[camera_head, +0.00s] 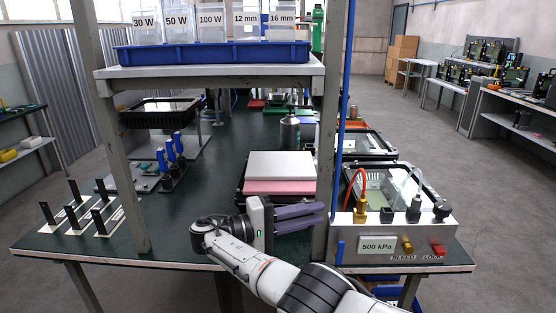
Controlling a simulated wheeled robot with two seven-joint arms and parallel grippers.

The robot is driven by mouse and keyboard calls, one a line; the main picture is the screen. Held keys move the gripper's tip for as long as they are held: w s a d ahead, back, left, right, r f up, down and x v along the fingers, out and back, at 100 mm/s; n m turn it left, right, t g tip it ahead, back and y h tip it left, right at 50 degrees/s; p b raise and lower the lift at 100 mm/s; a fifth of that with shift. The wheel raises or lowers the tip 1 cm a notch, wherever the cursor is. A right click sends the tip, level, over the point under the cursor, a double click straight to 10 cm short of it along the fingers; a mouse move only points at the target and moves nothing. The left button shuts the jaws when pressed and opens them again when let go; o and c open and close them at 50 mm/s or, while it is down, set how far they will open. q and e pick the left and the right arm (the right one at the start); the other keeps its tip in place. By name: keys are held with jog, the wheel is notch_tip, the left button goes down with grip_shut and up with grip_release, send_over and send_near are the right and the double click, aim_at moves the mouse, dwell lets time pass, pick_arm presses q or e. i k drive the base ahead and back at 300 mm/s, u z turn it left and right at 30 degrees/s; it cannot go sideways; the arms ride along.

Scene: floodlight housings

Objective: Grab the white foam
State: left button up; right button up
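The white foam (281,164) is a flat pale slab at the middle of the green table. It lies on top of a pink slab (279,187), with dark edges showing beneath the stack. My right gripper (322,216) is in front of the stack, on the near side, with its arm coming in from the lower right. Its dark fingers point to the right, apart from the white foam in the picture. The two fingers lie close together in view, and I cannot tell whether there is a gap between them. My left gripper is not in view.
A grey post (326,130) stands just right of the stack. A pressure box (400,235) marked 500 kPa is at the right. A shelf with a blue bin (210,54) hangs above. Blue-handled tools (171,160) and black posts (75,190) stand at the left.

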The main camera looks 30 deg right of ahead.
aim_at(262, 165)
jog(key=i, duration=1.85)
